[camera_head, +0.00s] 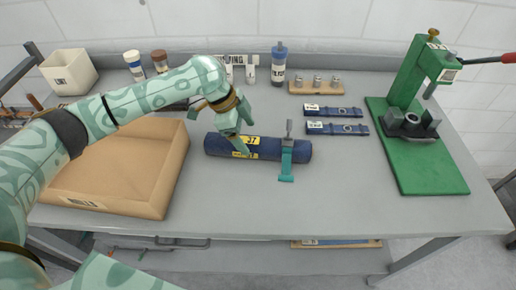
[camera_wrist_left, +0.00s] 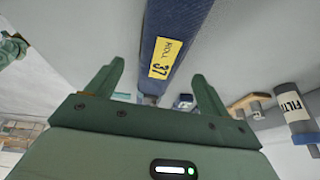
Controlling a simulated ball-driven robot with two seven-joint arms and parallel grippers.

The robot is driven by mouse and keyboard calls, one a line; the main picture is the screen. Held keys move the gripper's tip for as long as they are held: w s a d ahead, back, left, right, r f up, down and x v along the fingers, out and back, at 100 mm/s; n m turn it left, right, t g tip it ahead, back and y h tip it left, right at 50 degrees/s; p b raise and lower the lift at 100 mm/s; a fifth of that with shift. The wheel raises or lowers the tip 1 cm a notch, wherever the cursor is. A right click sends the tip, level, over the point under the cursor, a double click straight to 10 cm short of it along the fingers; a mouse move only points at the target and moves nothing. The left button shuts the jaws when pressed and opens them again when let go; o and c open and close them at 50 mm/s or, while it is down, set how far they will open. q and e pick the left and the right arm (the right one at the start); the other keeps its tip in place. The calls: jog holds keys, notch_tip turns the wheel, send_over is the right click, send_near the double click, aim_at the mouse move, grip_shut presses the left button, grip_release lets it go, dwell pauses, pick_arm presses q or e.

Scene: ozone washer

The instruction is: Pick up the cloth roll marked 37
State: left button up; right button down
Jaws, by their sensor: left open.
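The dark blue cloth roll (camera_head: 270,146) lies across the middle of the grey table, with yellow labels reading 37. In the left wrist view the roll (camera_wrist_left: 175,22) passes beyond the fingers, and its yellow label reads "ROLL 37". My left gripper (camera_head: 240,135) is at the left part of the roll, pointing down over it. In the left wrist view the fingers of my left gripper (camera_wrist_left: 157,69) are spread, with the roll showing between them. Whether they touch it I cannot tell. My right gripper is not in view.
A teal and grey clamp-like piece (camera_head: 287,158) crosses the roll's right part. A tan tray marked "ROLLS" (camera_head: 110,203) stands at left. Two blue strips (camera_head: 335,127) lie behind right; a green press (camera_head: 430,165) stands at far right. The table front is clear.

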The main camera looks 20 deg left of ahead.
aim_at(253, 140)
pick_arm(q)
jog(key=b+x, duration=0.1)
jog(key=x, duration=0.1)
jog(key=b+x, duration=0.1)
jog(key=x, duration=0.2)
jog(key=shift+w+d+f, duration=0.1)
jog(key=shift+d+f, duration=0.1)
jog(key=shift+d, duration=0.15)
jog(key=shift+r, duration=0.15)
jog(key=shift+c, duration=0.3)
jog(key=c, duration=1.4)
jog(key=shift+r, duration=0.1)
